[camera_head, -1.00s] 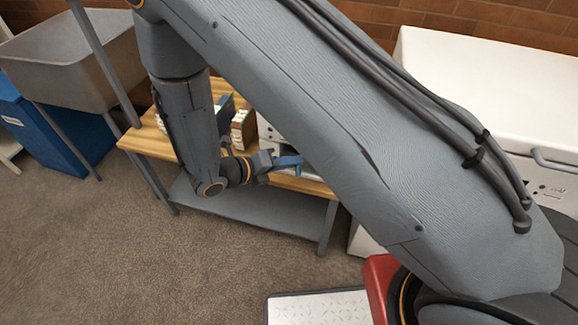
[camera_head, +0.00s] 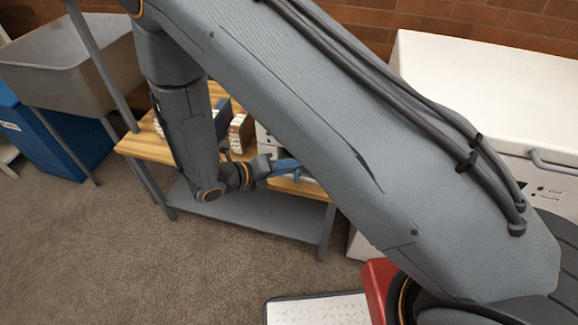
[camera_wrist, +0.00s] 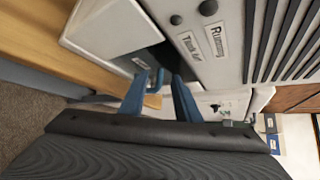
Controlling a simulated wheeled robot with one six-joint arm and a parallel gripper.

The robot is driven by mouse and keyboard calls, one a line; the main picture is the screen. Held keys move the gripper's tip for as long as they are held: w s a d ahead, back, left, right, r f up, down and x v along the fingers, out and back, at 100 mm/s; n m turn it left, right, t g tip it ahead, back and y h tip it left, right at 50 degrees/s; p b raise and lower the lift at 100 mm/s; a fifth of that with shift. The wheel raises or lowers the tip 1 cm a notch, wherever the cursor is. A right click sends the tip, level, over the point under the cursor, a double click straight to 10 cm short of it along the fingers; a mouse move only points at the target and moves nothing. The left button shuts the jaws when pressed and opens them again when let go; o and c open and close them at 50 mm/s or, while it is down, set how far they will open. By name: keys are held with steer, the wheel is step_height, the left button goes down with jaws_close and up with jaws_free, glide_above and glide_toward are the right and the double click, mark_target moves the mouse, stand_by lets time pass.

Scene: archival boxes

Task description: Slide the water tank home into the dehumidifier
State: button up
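The dehumidifier (camera_wrist: 228,75) shows close up in the wrist view, tilted, with a "Running" label and dark louvres. The white water tank (camera_wrist: 103,24) sticks out at its lower part, left in the picture, with a dark area beside it. My gripper (camera_wrist: 158,82) has its blue fingers apart in front of this dark area, close to the tank. I see nothing clearly held between them; contact with the tank cannot be told. In the head view my gripper (camera_head: 284,168) is by the bench, and my arm hides most of the dehumidifier (camera_head: 266,140).
The wooden bench (camera_head: 143,146) has a grey lower shelf (camera_head: 250,211) and several small boxes (camera_head: 240,133) on top. A grey sink (camera_head: 75,60) and blue bin (camera_head: 50,140) stand left. A white chest (camera_head: 490,90) stands right.

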steer(key=v, duration=0.8)
steer(key=s+d+r+n+g+y+p, duration=0.1)
steer(key=s+d+r+n+g+y, duration=0.1)
steer(key=d+r+n, duration=0.4)
steer(key=s+d+r+n+g+y+p, duration=0.1)
steer(key=s+d+r+n+y, duration=0.4)
steer(key=n, duration=1.2)
steer(key=s+d+r+n+g+y+p, duration=0.1)
steer(key=s+d+r+n+g+y, duration=0.2)
steer(key=d+r+n, duration=0.4)
steer(key=s+d+n+y, duration=0.1)
steer(key=d+n, duration=0.2)
steer(key=n, duration=0.2)
steer(key=shift+s+g+p, duration=0.3)
steer(key=shift+s, duration=0.05)
steer(key=shift+r, duration=0.1)
steer(key=shift+c, duration=0.2)
